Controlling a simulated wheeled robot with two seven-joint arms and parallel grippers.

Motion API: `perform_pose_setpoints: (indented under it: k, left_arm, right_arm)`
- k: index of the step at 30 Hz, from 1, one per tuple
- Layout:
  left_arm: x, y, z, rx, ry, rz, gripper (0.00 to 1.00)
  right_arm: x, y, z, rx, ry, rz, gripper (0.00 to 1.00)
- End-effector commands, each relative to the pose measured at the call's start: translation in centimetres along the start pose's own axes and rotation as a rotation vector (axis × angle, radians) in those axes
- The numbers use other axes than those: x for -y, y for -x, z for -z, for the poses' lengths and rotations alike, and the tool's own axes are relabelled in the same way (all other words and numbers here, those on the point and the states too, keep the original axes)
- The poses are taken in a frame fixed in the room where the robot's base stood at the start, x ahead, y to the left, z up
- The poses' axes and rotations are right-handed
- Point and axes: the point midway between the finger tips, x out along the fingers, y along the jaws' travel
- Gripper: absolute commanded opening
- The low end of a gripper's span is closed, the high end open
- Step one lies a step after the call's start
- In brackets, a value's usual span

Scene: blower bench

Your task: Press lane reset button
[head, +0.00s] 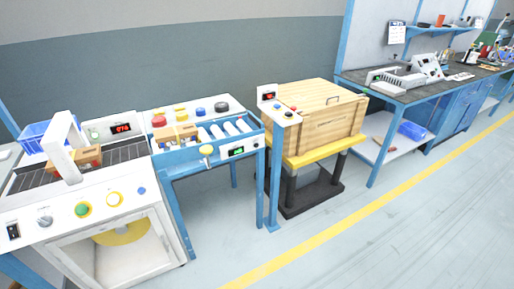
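Several buttons show in the head view, and I cannot read which is the lane reset. The white machine at the left front has a green button (83,210), a yellow-ringed button (115,199) and a small blue button (141,190). Behind the roller lane (218,131), a panel (193,107) carries red, yellow, blue and dark round buttons. A yellow knob (206,151) sits on the lane's front rail. A white pedestal panel (281,110) has a red button (281,103) and other small buttons. Neither of my grippers shows.
Brown boxes lie on the left conveyor (124,152) and on the lane. A wooden crate (325,115) stands on a yellow-topped lift beside the pedestal. A blue workbench (421,88) is at the right. The floor in front (330,240) is clear, crossed by a yellow line.

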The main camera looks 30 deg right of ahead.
Motion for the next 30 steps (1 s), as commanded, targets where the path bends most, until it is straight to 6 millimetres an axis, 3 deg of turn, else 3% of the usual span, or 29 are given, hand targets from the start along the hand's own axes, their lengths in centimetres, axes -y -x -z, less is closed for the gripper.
perform_pose_setpoints:
  k: [1, 6, 30]
  left_arm:
    - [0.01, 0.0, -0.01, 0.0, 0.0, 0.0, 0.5]
    - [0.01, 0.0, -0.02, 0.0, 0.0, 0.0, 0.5]
    - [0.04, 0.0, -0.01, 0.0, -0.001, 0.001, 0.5]
  right_arm:
    - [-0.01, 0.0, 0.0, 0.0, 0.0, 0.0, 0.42]
    - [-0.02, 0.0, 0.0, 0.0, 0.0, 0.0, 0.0]
    - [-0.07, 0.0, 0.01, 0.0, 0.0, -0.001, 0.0]
